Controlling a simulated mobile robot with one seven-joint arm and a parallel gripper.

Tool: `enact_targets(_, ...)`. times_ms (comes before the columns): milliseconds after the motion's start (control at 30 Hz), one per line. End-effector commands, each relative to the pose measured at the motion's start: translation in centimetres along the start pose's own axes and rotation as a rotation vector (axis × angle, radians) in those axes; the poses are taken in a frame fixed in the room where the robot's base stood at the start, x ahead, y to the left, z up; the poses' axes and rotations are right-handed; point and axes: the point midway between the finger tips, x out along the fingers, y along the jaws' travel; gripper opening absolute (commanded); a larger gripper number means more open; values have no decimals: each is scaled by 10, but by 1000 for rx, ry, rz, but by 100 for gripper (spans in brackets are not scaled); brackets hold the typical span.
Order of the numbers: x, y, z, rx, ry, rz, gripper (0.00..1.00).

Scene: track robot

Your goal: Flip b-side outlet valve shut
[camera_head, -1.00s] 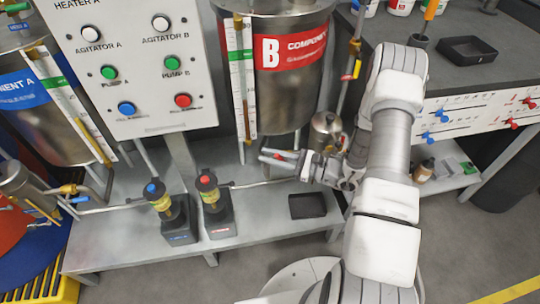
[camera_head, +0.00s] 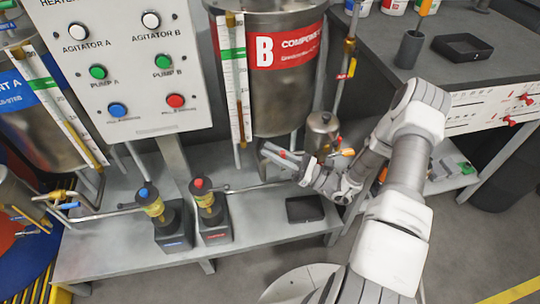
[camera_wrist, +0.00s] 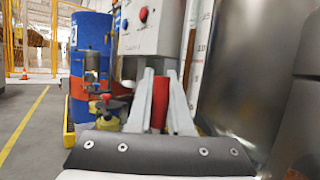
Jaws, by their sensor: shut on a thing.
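The component B tank (camera_head: 283,95) is a steel drum with a red label, standing above the low grey bench. My gripper (camera_head: 270,152) is at the foot of this tank, with its fingers pointing left. The red handle of the b-side outlet valve (camera_head: 283,154) shows between the fingers. In the wrist view the red handle (camera_wrist: 159,102) fills the gap between the two grey fingers of my gripper (camera_wrist: 160,75), which are shut on it. The valve body is hidden behind my gripper and wrist.
Pump with red top (camera_head: 208,205) and pump with blue top (camera_head: 155,215) stand left on the bench. A black tray (camera_head: 304,209) lies below my gripper. A steel pot (camera_head: 322,130) stands close behind my wrist. The control panel (camera_head: 130,75) hangs at upper left.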

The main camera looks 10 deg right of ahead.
Motion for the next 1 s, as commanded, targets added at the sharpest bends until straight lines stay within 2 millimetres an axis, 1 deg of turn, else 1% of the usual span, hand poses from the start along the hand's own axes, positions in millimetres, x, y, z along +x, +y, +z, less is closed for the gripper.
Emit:
enact_targets(233, -3, -2, 2, 32, -54, -16, 0)
enact_targets(667, -3, -3, 3, 38, -62, -18, 0)
enact_targets(700, -3, -3, 3, 38, -61, -18, 25)
enact_targets(833, -3, -2, 3, 38, -61, -18, 48)
enact_targets(1000, -3, -2, 3, 38, -61, -17, 48)
